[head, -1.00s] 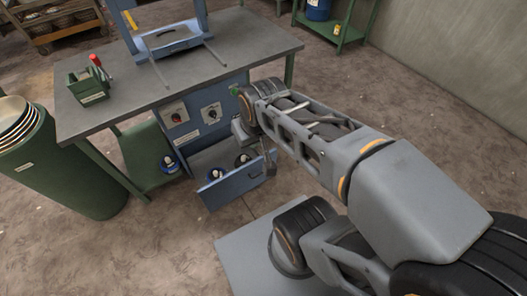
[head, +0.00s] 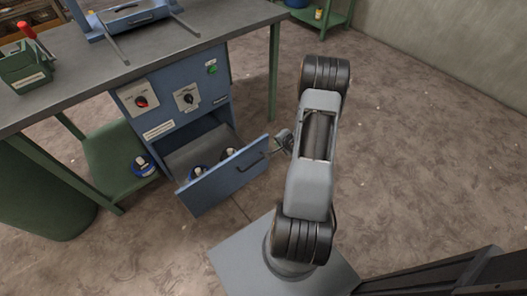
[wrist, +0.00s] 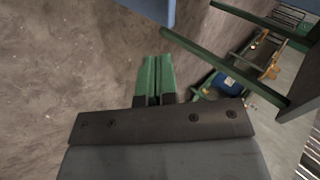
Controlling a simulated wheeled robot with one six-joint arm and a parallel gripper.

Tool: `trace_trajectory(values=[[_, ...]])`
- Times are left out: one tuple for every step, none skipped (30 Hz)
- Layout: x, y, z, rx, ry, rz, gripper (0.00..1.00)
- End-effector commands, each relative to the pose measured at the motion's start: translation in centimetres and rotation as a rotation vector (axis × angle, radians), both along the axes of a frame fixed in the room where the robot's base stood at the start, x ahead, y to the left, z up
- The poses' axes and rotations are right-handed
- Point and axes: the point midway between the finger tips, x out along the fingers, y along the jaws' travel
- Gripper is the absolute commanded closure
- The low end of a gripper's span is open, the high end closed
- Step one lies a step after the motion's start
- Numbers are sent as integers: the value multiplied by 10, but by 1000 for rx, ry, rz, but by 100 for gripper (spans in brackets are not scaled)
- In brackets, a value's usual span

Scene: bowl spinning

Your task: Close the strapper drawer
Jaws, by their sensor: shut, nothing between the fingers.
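The strapper drawer (head: 222,178) is pulled out of the blue strapper cabinet (head: 190,105) under the table. A blue part shows at the top of that view, possibly the drawer.
The grey worktable (head: 95,70) stands over the cabinet on green legs. A green lower shelf (head: 110,150) is to the left, with a green bin (head: 40,205) beyond it. A green rack (head: 325,14) stands at the back. Floor right of my arm is clear.

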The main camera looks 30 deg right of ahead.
Motion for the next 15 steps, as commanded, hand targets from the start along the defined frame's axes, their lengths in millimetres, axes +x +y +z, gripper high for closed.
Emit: trace_trajectory(values=[[-5,0,-20,47,-11,-20,100],[-7,0,-26,71,-19,-30,100],[-9,0,-32,96,-29,-40,100],[-10,1,-36,114,-34,-46,100],[-11,1,-40,126,-38,-50,100],[-10,2,-44,140,-43,-55,100],[-10,3,-47,149,-45,-58,100],[-8,3,-50,154,-48,-59,100],[-5,4,-53,158,-49,-59,100],[-3,4,-57,159,-50,-59,100],[0,5,-60,161,-50,-59,100],[5,6,-65,160,-50,-59,100],[10,6,-68,159,-51,-58,100],[14,7,-72,160,-50,-59,100],[19,7,-78,159,-49,-58,100]])
